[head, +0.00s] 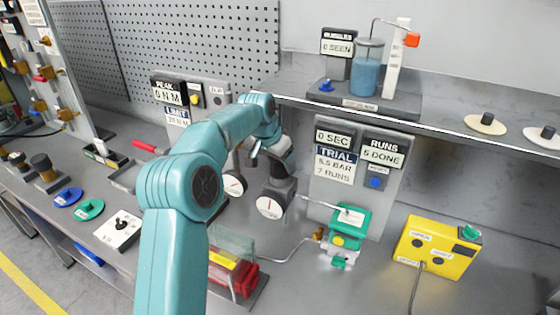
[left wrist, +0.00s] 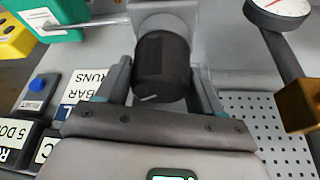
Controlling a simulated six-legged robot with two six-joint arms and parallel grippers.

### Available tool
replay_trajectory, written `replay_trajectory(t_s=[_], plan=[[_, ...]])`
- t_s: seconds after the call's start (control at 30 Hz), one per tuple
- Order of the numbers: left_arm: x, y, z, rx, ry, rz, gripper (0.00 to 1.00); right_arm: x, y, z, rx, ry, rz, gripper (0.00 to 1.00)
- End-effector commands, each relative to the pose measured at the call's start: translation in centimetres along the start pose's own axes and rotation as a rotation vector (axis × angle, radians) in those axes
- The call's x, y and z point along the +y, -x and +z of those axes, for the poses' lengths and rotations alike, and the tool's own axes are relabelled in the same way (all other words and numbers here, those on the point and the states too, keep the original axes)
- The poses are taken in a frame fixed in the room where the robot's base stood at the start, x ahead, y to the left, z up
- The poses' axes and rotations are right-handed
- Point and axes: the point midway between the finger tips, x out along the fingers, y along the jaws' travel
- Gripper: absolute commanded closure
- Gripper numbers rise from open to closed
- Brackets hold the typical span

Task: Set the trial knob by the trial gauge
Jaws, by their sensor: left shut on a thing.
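The trial knob (left wrist: 163,62) is a black cylinder with a white mark line on its face, in the left wrist view. My left gripper (left wrist: 163,88) has one finger on each side of it and is shut on it. In the head view my left gripper (head: 279,188) hides the knob. A round white gauge (head: 270,207) shows just below the gripper, and another gauge (head: 233,185) stands to its left. One gauge (left wrist: 280,8) also shows at the top right of the wrist view. The trial sign (head: 336,160) reads 1.5 bar, 7 runs. My right gripper is not in view.
A green actuator (head: 350,222) and a yellow box (head: 437,246) stand to the right on the bench. A blue reset button (head: 376,183) sits under the runs display, which reads 5 done. A clear guard and red part (head: 232,275) stand in front. A shelf edge (head: 400,122) runs above.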

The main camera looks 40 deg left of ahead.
Motion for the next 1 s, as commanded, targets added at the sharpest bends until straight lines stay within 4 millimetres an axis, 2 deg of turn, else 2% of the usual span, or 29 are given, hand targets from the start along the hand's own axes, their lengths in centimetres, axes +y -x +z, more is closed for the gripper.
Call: replay_trajectory(t_s=[0.3, 0.33, 0.37, 0.67, 0.77, 0.87, 1.0], plan=[[0.0, 0.0, -0.1, 0.004, -0.001, -0.001, 0.64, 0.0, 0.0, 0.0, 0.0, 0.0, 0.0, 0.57], [0.0, 0.0, -0.1, 0.004, -0.001, -0.001, 0.23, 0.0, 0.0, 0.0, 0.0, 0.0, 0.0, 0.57], [0.0, 0.0, -0.1, 0.004, -0.001, -0.001, 0.14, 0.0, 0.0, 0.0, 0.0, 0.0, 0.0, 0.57], [0.0, 0.1, -0.1, 0.002, 0.0, -0.001, 0.13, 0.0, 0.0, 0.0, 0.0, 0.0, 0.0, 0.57], [0.0, 0.8, -0.1, 0.004, 0.0, -0.002, 0.13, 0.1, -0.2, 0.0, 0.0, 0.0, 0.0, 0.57], [-0.1, 2.5, -0.1, 0.006, 0.0, -0.003, 0.13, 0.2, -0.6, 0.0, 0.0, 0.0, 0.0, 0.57], [0.0, 6.2, -0.1, 0.008, 0.0, -0.003, 0.13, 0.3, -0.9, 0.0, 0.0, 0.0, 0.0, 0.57]])
